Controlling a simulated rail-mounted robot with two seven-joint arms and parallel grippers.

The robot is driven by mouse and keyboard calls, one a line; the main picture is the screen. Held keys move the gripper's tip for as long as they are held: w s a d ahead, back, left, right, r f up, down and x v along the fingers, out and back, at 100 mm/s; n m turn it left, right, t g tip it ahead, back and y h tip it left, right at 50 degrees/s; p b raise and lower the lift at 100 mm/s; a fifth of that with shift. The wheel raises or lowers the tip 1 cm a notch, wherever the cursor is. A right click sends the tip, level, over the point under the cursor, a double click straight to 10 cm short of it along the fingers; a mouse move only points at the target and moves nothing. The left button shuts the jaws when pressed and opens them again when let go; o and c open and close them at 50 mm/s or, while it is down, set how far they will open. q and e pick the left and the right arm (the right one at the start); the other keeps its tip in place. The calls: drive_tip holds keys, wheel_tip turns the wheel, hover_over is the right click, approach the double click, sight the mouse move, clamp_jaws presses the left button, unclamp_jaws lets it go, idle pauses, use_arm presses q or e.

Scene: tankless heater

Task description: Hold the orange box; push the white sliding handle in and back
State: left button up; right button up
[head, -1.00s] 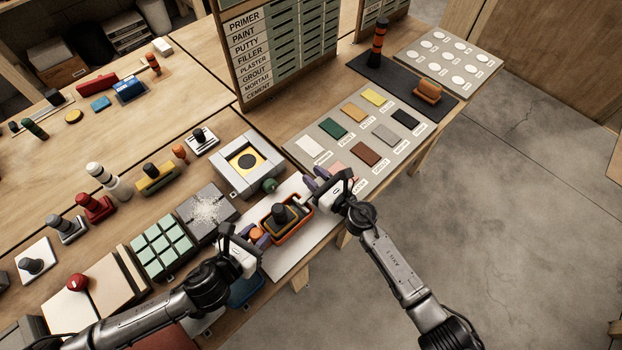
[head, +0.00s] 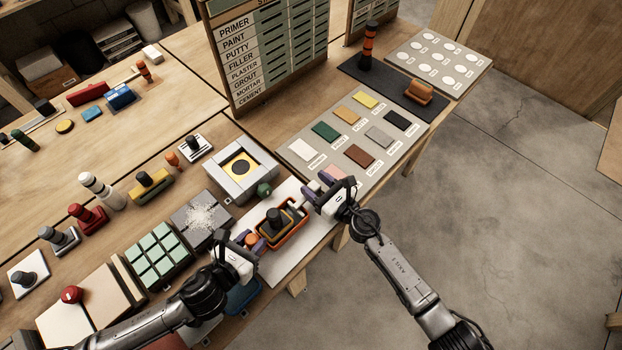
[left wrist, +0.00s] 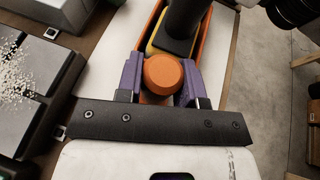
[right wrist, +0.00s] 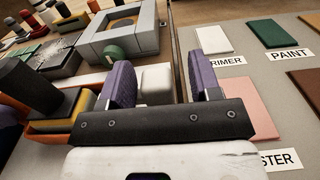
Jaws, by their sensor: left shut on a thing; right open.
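The orange box (head: 295,238), an open tray holding a black and yellow piece, lies on a white board on the bench. My left gripper (head: 247,239) is shut on the round orange knob (left wrist: 163,75) at the box's near end. The knob sits between its purple fingers in the left wrist view. The white sliding handle (right wrist: 155,82) is at the box's other end, a pale block in the right wrist view. My right gripper (right wrist: 162,80) is open, with the handle between its fingers, nearer the left one. I cannot tell whether that finger touches it.
A grey frame with a yellow centre (head: 240,167) and a green knob (head: 264,189) stands just behind the box. A grey board of colour samples (head: 387,133) lies to the right. A green keypad (head: 155,258) is at the left. The bench's front edge is close.

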use_arm(q)
drive_tip(key=shift+f, duration=0.1)
use_arm(e)
drive_tip(key=v, duration=1)
drive_tip(key=shift+w, duration=0.1)
idle(0.6)
use_arm(q)
drive_tip(key=o, duration=1.2)
drive_tip(key=v, duration=1.2)
